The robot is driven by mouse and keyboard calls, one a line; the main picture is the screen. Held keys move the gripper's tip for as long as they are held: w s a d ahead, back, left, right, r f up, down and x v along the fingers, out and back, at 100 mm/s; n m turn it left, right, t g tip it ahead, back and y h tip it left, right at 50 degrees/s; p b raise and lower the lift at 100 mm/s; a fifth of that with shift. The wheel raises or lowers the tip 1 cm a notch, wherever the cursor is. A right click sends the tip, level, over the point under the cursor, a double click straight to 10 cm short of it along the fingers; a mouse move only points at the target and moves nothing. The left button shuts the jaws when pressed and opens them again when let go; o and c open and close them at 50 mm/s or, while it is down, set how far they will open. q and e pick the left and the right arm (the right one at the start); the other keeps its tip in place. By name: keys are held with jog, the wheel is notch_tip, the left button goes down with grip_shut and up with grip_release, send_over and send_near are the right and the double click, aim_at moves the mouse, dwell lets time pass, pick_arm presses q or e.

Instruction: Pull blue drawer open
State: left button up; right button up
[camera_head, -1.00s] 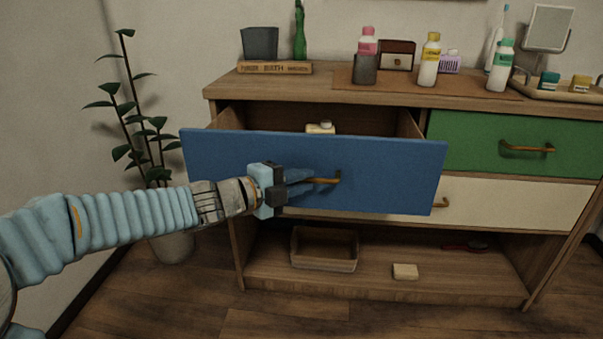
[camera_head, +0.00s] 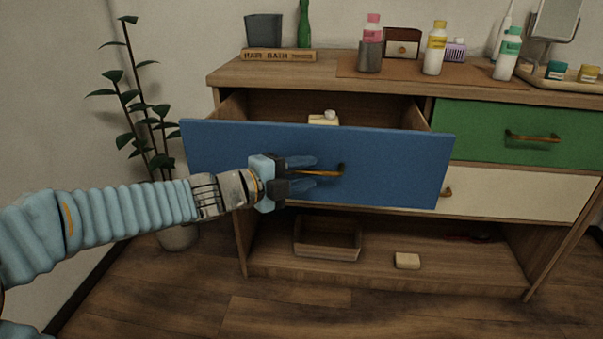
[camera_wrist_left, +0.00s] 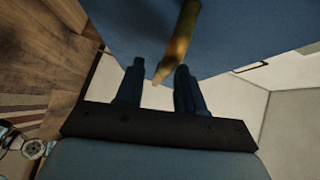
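The blue drawer (camera_head: 390,160) stands well out from the wooden dresser, and its interior shows behind the front. Its brass handle (camera_head: 330,173) sits near the middle of the front. My left gripper (camera_head: 314,172) is at the handle with its two dark fingers apart, one above and one below the bar. In the left wrist view the handle (camera_wrist_left: 182,35) reaches down to the gap between the spread fingers (camera_wrist_left: 157,76), with space showing beside it. The blue front (camera_wrist_left: 240,30) fills the top there. My right gripper is out of view.
A green drawer (camera_head: 480,125) and a cream drawer (camera_head: 520,188) are shut at right. Bottles, a mirror and a book (camera_head: 280,55) stand on top. A tray (camera_head: 328,250) lies on the bottom shelf. A plant (camera_head: 140,120) stands at left.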

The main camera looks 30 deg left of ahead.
pick_arm(q)
jog(key=shift+r, duration=0.1)
jog(key=shift+s+a+r, duration=0.1)
jog(key=shift+s+a, duration=0.15)
jog(key=shift+s, duration=0.1)
jog(key=p+v, duration=0.3)
jog(key=v, duration=1)
jog(key=shift+d, duration=0.1)
